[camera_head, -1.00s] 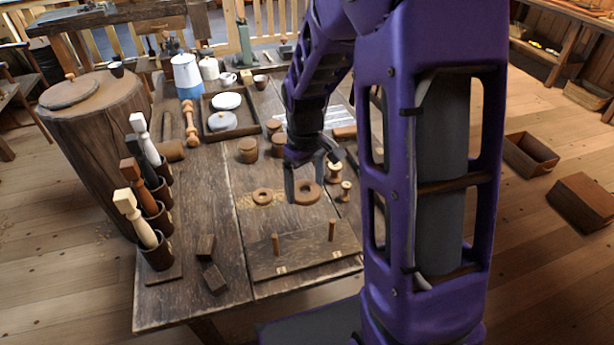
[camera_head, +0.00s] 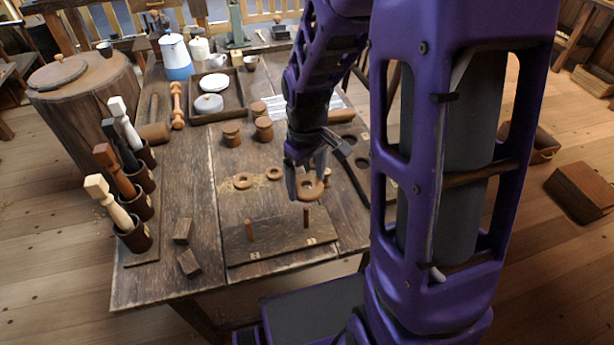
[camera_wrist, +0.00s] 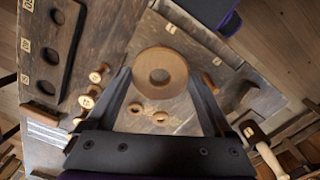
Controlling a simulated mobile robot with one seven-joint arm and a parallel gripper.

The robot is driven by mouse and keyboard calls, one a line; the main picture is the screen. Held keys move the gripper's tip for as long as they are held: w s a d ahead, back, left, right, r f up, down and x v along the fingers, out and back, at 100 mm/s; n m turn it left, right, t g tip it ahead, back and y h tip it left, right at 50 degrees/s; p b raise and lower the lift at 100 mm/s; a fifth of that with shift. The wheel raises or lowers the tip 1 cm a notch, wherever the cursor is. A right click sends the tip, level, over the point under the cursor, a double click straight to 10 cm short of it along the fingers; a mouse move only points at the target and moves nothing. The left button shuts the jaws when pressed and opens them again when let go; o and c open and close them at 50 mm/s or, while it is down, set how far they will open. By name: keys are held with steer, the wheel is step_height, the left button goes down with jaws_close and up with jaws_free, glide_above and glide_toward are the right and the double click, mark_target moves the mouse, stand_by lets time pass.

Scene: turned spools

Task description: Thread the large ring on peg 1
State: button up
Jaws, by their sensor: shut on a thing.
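My gripper (camera_head: 307,190) is shut on the large ring (camera_head: 312,193), a wide wooden ring held flat above the table. In the wrist view the large ring (camera_wrist: 143,64) sits between the two dark fingers with its hole open and empty. The peg board (camera_head: 275,242) lies at the table's near edge with two upright wooden pegs, a left peg (camera_head: 249,231) and a right peg (camera_head: 307,217). Both pegs look bare. The ring appears just above and behind the right peg in the head view.
Two smaller rings, one on the left (camera_head: 243,181) and one on the right (camera_head: 274,173), lie behind the board. Two small spools (camera_wrist: 97,75) show in the wrist view.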

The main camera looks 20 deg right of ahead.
mark_target(307, 208)
steer(key=shift+f+b, duration=2.25)
steer(key=shift+f, duration=0.65)
steer(key=shift+f+b, duration=1.15)
steer(key=shift+f, duration=0.5)
steer(key=o, duration=1.1)
steer(key=shift+r, duration=0.1)
step_height(307, 208, up, 10)
steer(key=p, duration=0.8)
steer(key=shift+w, duration=0.15)
